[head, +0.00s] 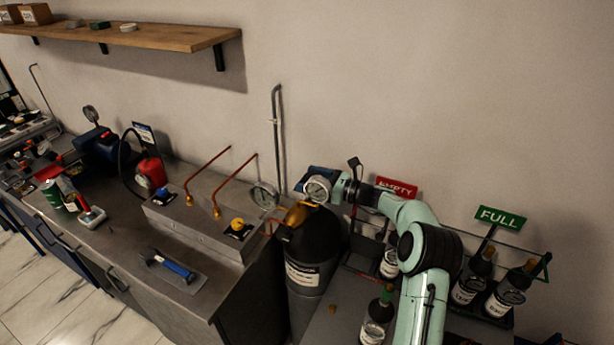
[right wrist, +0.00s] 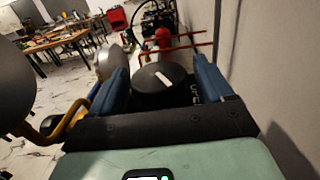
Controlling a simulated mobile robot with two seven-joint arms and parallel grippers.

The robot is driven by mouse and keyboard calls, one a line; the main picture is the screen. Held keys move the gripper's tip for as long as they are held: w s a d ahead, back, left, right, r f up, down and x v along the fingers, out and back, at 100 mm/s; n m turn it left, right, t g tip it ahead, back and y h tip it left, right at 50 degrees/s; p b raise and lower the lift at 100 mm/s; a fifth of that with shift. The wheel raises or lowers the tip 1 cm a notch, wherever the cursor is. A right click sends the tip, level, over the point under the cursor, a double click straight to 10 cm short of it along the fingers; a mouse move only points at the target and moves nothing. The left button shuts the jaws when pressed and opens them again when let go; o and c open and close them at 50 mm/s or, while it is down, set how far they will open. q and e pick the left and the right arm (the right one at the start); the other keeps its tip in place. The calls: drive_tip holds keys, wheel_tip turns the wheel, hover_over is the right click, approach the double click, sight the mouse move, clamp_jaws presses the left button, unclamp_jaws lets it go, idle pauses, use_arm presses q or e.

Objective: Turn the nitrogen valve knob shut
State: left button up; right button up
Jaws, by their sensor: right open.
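The nitrogen valve knob (right wrist: 160,78) is a round black cap with a white mark in the right wrist view. My right gripper (right wrist: 163,72) is open, with one blue finger on each side of the knob. I cannot tell whether the fingers touch it. In the head view my right gripper (head: 318,177) is above the dark cylinder (head: 310,245) with a white label and brass valve body (head: 298,213). The knob is not clear there. A round gauge (head: 317,189) is beside the gripper. My left gripper is not in view.
Dark bottles (head: 470,275) stand at right under a green FULL sign (head: 498,217). The wall is close behind.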

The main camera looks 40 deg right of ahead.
drive_tip(key=shift+w+a, duration=0.35)
drive_tip(key=shift+w, duration=0.3)
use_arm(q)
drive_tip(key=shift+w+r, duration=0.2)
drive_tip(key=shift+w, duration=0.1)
